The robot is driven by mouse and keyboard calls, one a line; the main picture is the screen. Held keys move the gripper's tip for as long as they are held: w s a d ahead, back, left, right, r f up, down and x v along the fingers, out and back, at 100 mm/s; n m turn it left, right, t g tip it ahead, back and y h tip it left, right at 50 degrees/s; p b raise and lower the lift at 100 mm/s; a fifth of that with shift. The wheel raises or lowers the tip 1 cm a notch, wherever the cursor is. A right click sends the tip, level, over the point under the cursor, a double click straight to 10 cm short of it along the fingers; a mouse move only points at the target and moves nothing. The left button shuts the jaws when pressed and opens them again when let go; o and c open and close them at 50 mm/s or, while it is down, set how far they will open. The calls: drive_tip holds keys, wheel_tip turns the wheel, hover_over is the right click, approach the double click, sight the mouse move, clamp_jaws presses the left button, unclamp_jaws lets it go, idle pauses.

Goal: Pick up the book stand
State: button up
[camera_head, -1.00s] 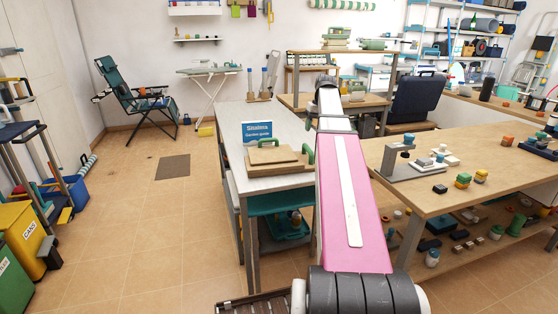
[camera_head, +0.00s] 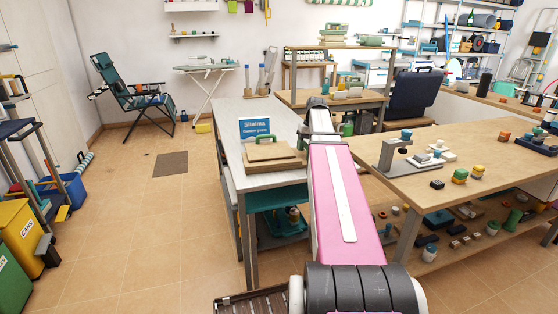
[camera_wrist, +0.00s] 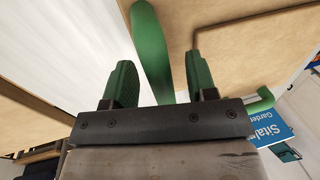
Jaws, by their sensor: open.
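The likely book stand is a flat wooden piece (camera_head: 285,161) with green handles, lying on the grey-topped table in front of a blue book titled Sitalma Garden guide (camera_head: 255,128). In the wrist view, wooden boards (camera_wrist: 255,45) fill the top, and a green curved bar (camera_wrist: 152,45) runs between the fingers of my gripper (camera_wrist: 160,72). The gripper is open, and I cannot tell whether a finger touches the bar. Another green handle (camera_wrist: 260,101) and the blue book (camera_wrist: 272,134) show at the right. In the head view my arm hides the gripper.
The grey-topped table (camera_head: 225,130) has free room at its left. A wooden workbench (camera_head: 440,200) with a clamp-like fixture and small blocks stands close to the right of my arm. A further wooden table (camera_head: 300,98) stands behind. The floor at left is mostly clear.

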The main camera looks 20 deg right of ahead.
drive_tip(key=shift+f, duration=0.1)
clamp_jaws()
